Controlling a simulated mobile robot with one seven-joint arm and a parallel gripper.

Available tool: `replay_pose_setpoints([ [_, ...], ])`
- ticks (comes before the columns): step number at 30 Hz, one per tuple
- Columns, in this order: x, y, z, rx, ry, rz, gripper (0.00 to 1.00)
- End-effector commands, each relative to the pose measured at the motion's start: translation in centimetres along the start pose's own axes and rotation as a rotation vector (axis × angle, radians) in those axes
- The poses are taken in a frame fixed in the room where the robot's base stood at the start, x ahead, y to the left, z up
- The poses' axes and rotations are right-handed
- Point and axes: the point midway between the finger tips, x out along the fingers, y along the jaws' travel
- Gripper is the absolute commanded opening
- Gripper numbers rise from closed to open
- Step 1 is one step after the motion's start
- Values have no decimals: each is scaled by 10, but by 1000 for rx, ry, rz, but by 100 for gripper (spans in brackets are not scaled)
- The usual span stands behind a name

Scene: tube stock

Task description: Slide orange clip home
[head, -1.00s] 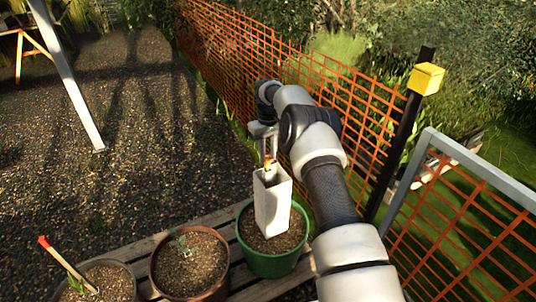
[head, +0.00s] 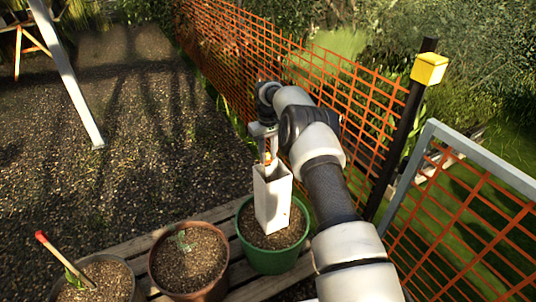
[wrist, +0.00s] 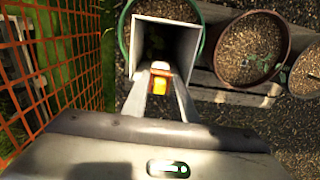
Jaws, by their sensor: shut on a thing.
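The orange clip (wrist: 160,83) is between my gripper's fingertips in the wrist view, and it shows small and orange in the head view (head: 267,157). My gripper (head: 267,147) is shut on it and points down. A white square tube (head: 272,205) stands slightly tilted in a green pot (head: 268,260). The clip is at the tube's open top, beside one rim edge in the wrist view. I cannot tell whether clip and rim touch. The tube's inside is dark and mostly hidden.
A brown pot (head: 189,288) with a small plant and a pot with a red-tipped stick (head: 64,258) stand to the left on wooden slats (head: 135,235). An orange mesh fence (head: 235,55) runs close behind my arm. Open gravel lies at left.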

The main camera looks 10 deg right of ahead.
Motion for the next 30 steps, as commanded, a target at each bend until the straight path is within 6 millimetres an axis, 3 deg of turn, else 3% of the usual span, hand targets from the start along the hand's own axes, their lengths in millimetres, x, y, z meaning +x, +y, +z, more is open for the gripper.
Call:
replay_pose_setpoints([
  [27, 12, 0, 0, 0, 0, 0, 5],
  [28, 12, 0, 0, 0, 0, 0, 30],
  [30, 12, 0, 0, 0, 0, 0, 42],
])
